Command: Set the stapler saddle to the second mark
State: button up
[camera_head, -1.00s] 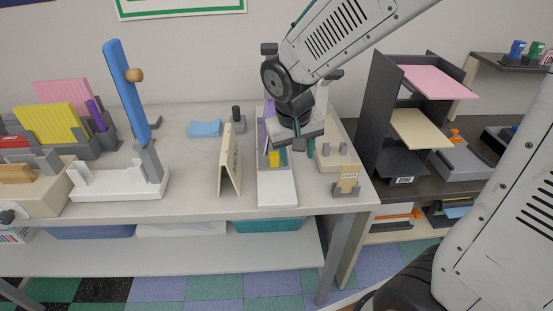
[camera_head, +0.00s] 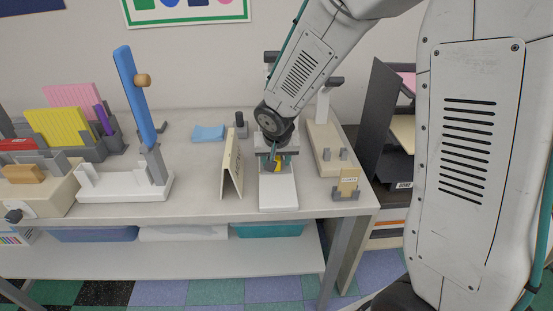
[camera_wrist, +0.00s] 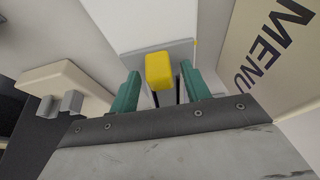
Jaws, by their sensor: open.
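A yellow knob (camera_head: 277,167) sits on a long white base (camera_head: 278,194) near the front of the table. In the wrist view the yellow knob (camera_wrist: 159,70) stands out from a grey plate (camera_wrist: 185,52) that lies across the white base (camera_wrist: 145,22). My gripper (camera_head: 279,160) points down over the base, at the knob. The wrist view shows its two green fingers apart, one on each side of the knob, with gaps between. Any marks along the base are hidden or too small to read. My arm hides the base's far end.
A tent card (camera_head: 231,168) stands close on the left; the wrist view shows its MENU lettering (camera_wrist: 262,48). A beige fixture with grey posts (camera_head: 328,150) stands close on the right. A white stand with a blue lever (camera_head: 137,95) is further left.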

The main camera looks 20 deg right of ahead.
grip_shut()
jog(key=w+d, duration=0.1)
jog(key=w, duration=0.2)
jog(key=w+d, duration=0.1)
jog(key=w, duration=0.4)
jog(key=shift+w+d, duration=0.4)
jog(key=shift+w+r, duration=0.1)
grip_release()
jog(key=shift+w+d, duration=0.1)
jog(key=v, duration=0.7)
jog(key=shift+s+r, duration=0.25)
